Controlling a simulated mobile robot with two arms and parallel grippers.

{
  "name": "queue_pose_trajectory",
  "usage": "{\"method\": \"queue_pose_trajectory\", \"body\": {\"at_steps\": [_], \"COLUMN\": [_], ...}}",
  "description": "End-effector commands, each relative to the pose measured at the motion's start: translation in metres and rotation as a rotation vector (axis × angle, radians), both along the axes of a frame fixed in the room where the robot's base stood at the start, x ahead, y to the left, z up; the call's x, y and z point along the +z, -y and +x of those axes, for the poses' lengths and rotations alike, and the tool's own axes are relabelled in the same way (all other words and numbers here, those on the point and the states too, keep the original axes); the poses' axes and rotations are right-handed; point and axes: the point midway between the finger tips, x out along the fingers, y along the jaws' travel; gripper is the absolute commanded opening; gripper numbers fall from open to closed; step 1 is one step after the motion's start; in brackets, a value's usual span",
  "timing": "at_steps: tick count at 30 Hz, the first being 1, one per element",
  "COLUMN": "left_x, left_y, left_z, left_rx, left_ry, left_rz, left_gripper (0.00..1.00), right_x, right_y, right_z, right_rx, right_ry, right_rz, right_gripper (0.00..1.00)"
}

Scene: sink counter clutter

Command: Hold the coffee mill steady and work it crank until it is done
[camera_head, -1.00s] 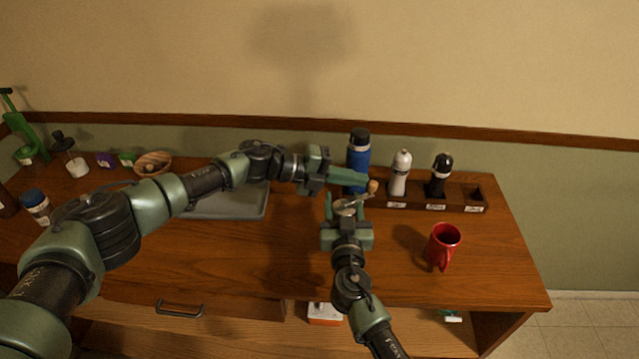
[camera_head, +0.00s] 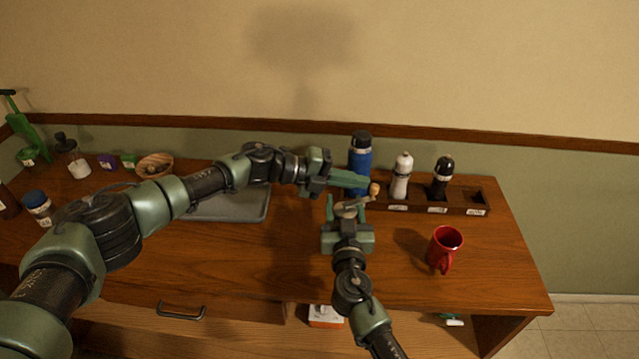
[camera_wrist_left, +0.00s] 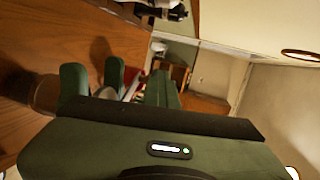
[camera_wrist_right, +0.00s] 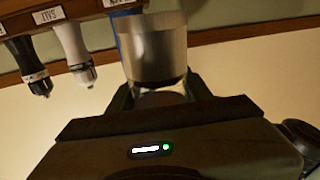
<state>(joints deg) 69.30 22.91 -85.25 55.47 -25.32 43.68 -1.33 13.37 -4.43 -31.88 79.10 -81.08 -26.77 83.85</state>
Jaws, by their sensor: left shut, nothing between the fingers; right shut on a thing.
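The coffee mill is a metal cylinder (camera_wrist_right: 155,55) standing between my right gripper's fingers in the right wrist view. In the head view its top (camera_head: 349,208) shows, with a crank arm reaching up and right to a wooden knob (camera_head: 374,189). My right gripper (camera_head: 345,213) is shut on the mill body. My left gripper (camera_head: 362,183) is shut and empty, its fingertips beside the knob; I cannot tell whether they touch it. Its closed fingers (camera_wrist_left: 162,90) show in the left wrist view. The mill's lower body is hidden in the head view.
A blue bottle (camera_head: 360,158) stands close behind my left fingers. White (camera_head: 401,178) and black (camera_head: 441,180) shakers sit in a wooden rack (camera_head: 467,210). A red mug (camera_head: 444,248) stands right of the mill. A grey tray (camera_head: 230,208) lies left. The counter's front middle is clear.

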Motion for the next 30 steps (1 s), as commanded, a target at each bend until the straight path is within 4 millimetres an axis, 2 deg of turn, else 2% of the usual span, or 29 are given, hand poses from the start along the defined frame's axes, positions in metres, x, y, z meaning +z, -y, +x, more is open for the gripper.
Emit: {"method": "queue_pose_trajectory", "body": {"at_steps": [1,5,9,15,21,26,30], "left_x": [0.007,0.006,0.003,0.017,0.027,0.03,0.049], "left_y": [0.004,-0.01,-0.039,-0.082,-0.113,-0.124,-0.119], "left_z": [0.002,0.008,0.017,0.031,0.041,0.046,0.063], "left_rx": [0.002,0.006,0.008,0.006,0.002,0.006,0.078], "left_ry": [0.005,0.006,0.004,0.003,0.003,0.002,0.017], "left_rz": [-0.012,-0.011,-0.005,-0.004,0.0,-0.004,-0.069], "left_gripper": [0.0,0.0,0.0,0.0,0.0,0.0,0.0], "right_x": [-0.003,-0.003,-0.003,-0.002,-0.002,-0.001,-0.001], "right_y": [-0.013,-0.013,-0.011,-0.008,-0.006,-0.006,-0.006], "right_z": [-0.006,-0.006,-0.005,-0.003,-0.003,-0.002,-0.002], "right_rx": [0.029,0.029,0.025,0.019,0.016,0.015,0.015], "right_ry": [-0.005,-0.005,-0.004,-0.003,-0.002,-0.001,-0.001], "right_rz": [-0.001,-0.001,-0.001,-0.002,-0.003,-0.003,-0.003], "right_gripper": [0.0,0.0,0.0,0.0,0.0,0.0,0.0]}}
